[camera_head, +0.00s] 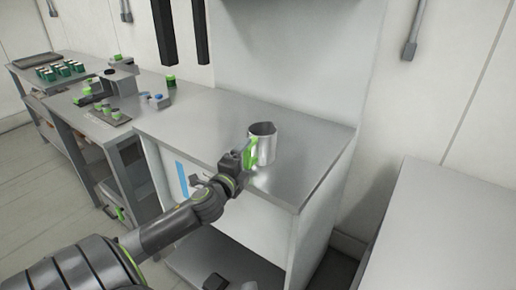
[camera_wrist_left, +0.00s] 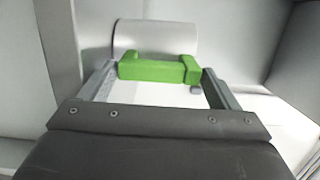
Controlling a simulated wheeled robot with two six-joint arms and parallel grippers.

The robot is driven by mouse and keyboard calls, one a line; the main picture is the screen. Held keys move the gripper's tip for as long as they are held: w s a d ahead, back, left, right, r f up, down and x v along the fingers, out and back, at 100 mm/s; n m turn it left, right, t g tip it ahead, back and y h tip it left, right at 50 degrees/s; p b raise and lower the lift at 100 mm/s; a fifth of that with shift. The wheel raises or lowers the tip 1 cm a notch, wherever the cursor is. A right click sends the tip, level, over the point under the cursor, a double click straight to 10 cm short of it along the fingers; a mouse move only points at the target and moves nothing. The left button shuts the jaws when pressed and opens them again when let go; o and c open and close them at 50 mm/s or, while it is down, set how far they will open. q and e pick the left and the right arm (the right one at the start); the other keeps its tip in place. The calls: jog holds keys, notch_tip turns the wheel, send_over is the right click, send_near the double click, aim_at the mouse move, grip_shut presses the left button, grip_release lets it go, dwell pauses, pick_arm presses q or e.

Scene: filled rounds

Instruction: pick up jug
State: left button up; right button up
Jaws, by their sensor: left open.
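A silver metal jug (camera_head: 265,143) with a bright green handle (camera_head: 249,153) stands upright on the steel counter (camera_head: 310,153). My left gripper (camera_head: 240,164) is at the jug's handle side. In the left wrist view the jug (camera_wrist_left: 155,36) lies straight ahead, and its green handle (camera_wrist_left: 158,68) is between the two fingertips of my open left gripper (camera_wrist_left: 160,80). I cannot tell whether a finger touches the handle. My right gripper is not in view.
Several green-and-white containers (camera_head: 60,70) stand on a lower bench at the far left. Small green-topped items and a grey device (camera_head: 118,82) sit between. The counter around the jug is clear, with a wall panel behind. A grey surface (camera_head: 450,230) is at the right.

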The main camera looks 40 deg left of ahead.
aim_at(258, 148)
pick_arm(q)
jog(key=shift+x, duration=1.5)
jog(key=shift+c, duration=0.2)
jog(key=c, duration=0.7)
